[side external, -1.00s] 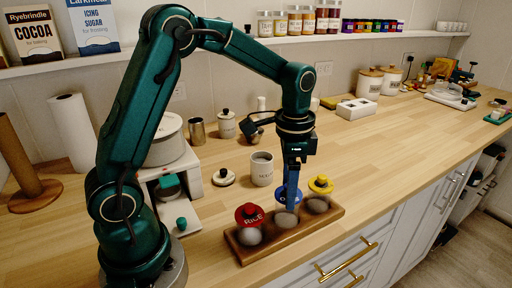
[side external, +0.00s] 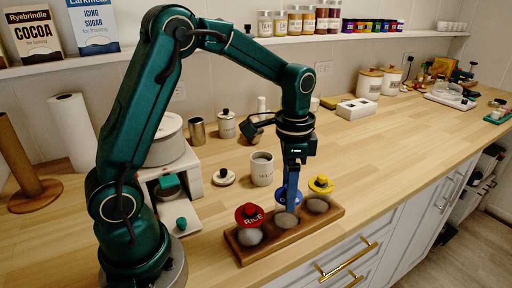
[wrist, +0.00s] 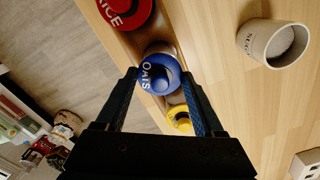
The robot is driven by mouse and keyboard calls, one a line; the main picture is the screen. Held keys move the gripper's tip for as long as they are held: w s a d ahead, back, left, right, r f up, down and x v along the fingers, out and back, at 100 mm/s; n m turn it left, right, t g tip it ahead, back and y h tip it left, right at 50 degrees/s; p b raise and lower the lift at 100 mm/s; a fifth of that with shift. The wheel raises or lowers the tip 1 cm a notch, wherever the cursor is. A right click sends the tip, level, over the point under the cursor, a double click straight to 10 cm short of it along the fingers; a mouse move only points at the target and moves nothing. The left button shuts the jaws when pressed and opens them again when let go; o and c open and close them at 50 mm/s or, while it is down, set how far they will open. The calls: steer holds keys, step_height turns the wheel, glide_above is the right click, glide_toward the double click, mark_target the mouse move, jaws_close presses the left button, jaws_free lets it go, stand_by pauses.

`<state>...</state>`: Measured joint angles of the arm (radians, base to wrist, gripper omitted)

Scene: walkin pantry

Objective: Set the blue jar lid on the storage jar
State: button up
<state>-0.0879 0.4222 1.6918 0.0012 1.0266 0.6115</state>
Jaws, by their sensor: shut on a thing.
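The blue jar lid (wrist: 160,75), lettered OATS, sits between my fingertips in the wrist view. In the side view the blue lid (side external: 286,197) is partly hidden behind my fingers. My gripper (side external: 291,191) points down and is shut on the lid. The storage jar (side external: 286,220) is clear with pale contents and stands in the middle place of a wooden rack (side external: 333,213), straight below the lid. The lid is at the jar's mouth; I cannot tell whether it rests fully on the rim.
A red RICE lid (side external: 249,214) and a yellow lid (side external: 320,184) top the neighbouring jars on either side, close to my fingers. An open white canister (side external: 262,170) stands behind. The rack lies near the counter's front edge.

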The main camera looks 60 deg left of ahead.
steer(key=shift+f, duration=0.3)
steer(key=o, duration=1.3)
steer(key=shift+r, duration=0.1)
steer(key=shift+r, duration=3.4)
